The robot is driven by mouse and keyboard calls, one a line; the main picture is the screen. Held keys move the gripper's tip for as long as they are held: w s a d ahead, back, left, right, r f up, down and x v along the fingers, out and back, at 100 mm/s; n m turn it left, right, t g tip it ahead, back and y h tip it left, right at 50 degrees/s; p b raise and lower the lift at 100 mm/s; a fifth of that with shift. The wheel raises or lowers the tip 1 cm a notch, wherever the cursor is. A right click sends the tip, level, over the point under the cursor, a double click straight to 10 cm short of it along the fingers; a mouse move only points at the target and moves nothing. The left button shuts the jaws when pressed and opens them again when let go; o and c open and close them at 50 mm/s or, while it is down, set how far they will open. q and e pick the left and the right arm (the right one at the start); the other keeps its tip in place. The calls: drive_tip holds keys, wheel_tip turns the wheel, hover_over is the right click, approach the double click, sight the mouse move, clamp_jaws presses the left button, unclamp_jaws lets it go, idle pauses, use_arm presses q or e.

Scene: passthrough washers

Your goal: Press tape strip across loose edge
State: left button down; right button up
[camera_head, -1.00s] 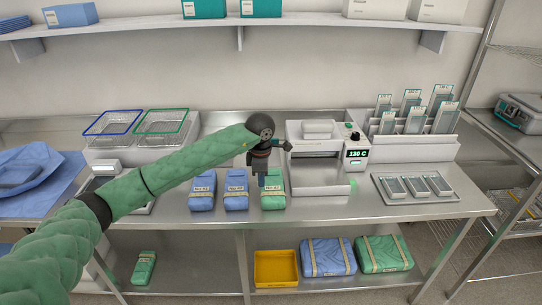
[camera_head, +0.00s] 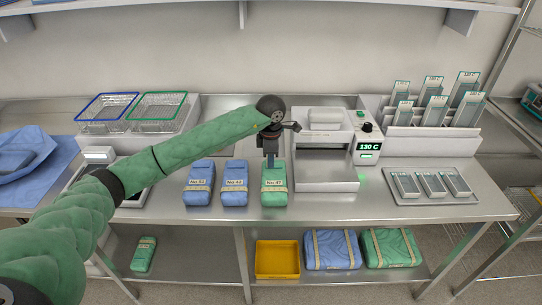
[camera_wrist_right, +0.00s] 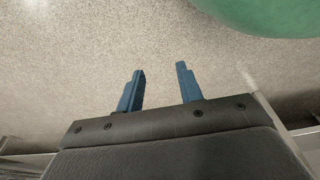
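A green wrapped pack (camera_head: 274,184) with a pale tape strip (camera_head: 274,183) across it lies on the steel bench. My left gripper (camera_head: 270,162) points down at the far end of this pack. I cannot tell whether its fingers touch the pack, and their gap is too small to see. Two blue wrapped packs with labelled tape strips, one at the far left (camera_head: 199,184) and one in the middle (camera_head: 235,183), lie to its left. In the right wrist view my right gripper (camera_wrist_right: 158,88) is open and empty, with bare floor beyond its blue fingers.
A white sealing machine (camera_head: 326,150) with a display reading 130 C stands right of the green pack. A tray (camera_head: 430,172) of small packets and a rack (camera_head: 432,112) of pouches are farther right. Wire baskets (camera_head: 160,106) stand at back left. A yellow bin (camera_head: 277,260) is below.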

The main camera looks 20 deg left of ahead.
use_arm(q)
drive_tip(key=shift+f, duration=0.65)
drive_tip(key=shift+s+f, duration=0.1)
drive_tip(key=shift+f, duration=0.65)
drive_tip(key=shift+f+b, duration=0.15)
drive_tip(key=shift+b, duration=0.25)
drive_tip(key=shift+f, duration=0.25)
drive_tip(key=shift+f+b, duration=0.2)
drive_tip(key=shift+b, duration=0.3)
drive_tip(key=shift+f, duration=0.15)
use_arm(e)
drive_tip(key=r, duration=0.1)
drive_tip(key=w+a+r, duration=0.1)
drive_tip(key=a+r, duration=0.1)
drive_tip(key=shift+w+a+r, duration=0.15)
drive_tip(key=shift+w+r, duration=0.15)
drive_tip(key=shift+r, duration=0.05)
